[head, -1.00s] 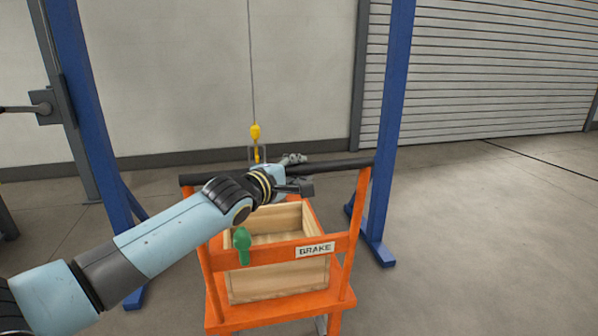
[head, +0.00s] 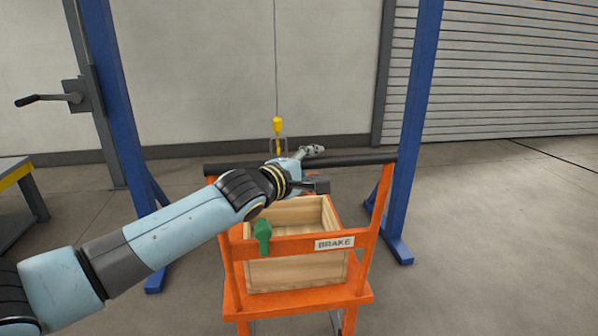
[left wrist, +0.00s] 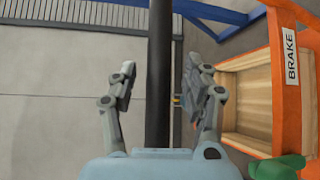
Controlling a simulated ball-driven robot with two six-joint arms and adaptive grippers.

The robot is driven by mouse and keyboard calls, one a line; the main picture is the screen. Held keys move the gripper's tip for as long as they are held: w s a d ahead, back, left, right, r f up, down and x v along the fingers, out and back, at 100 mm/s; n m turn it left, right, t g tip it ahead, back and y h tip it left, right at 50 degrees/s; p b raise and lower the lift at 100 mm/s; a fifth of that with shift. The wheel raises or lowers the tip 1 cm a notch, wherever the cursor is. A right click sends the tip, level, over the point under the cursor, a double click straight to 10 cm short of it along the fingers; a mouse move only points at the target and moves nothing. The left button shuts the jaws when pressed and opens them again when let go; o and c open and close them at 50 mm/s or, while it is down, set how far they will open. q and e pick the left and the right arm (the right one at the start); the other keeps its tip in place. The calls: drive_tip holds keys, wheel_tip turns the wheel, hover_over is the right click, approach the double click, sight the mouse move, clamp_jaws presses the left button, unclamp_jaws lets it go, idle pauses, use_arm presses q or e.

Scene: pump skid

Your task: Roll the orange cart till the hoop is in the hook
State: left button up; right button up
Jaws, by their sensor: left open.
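The orange cart (head: 365,297) stands in front of me with a black push bar (head: 358,160) across its top. My left gripper (head: 317,167) is open at the bar. In the left wrist view the bar (left wrist: 160,40) passes between its two fingers (left wrist: 158,75), with gaps visible beside it. The yellow hook (head: 278,125) hangs on a thin cable beyond the bar. A thin grey hoop (head: 286,144) shows around the hook's lower part, partly hidden behind the bar and my gripper. I cannot tell whether they engage. My right gripper is not in view.
The cart holds a wooden crate (head: 300,272), a green brake lever (head: 263,236) and a BRAKE label (head: 334,243). Blue posts stand left (head: 118,110) and right (head: 414,130) of it. A crank (head: 45,99) is at far left. Floor at right is clear.

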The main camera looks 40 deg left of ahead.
use_arm(q)
drive_tip(key=s+r, duration=0.1)
drive_tip(key=s, duration=0.8)
drive_tip(key=shift+s+d+r, duration=0.2)
drive_tip(key=shift+s+d, duration=0.1)
drive_tip(key=shift+d, duration=0.1)
drive_tip(key=s+f+m+g, duration=0.1)
drive_tip(key=s+f+g, duration=0.3)
drive_tip(key=f, duration=0.8)
drive_tip(key=s+f+m+g+y, duration=0.15)
drive_tip(key=s+f, duration=0.45)
drive_tip(key=f, duration=0.6)
drive_tip(key=s+f+g, duration=0.3)
drive_tip(key=s+f, duration=0.3)
drive_tip(key=f, duration=0.5)
drive_tip(key=s+d+f+m+g, duration=0.2)
drive_tip(key=s+f+m, duration=0.3)
drive_tip(key=s, duration=0.4)
drive_tip(key=s+d+f+m+g+h, duration=0.1)
drive_tip(key=s+d+f+m+g, duration=0.1)
drive_tip(key=s+f+m, duration=0.4)
drive_tip(key=s+d+f+m+g+h, duration=0.1)
drive_tip(key=s+d+f+m+g, duration=0.2)
drive_tip(key=s, duration=1.1)
wheel_tip(320, 180, down, 3)
drive_tip(key=m, duration=0.4)
drive_tip(key=shift+d+b, duration=0.3)
drive_tip(key=shift+b, duration=0.1)
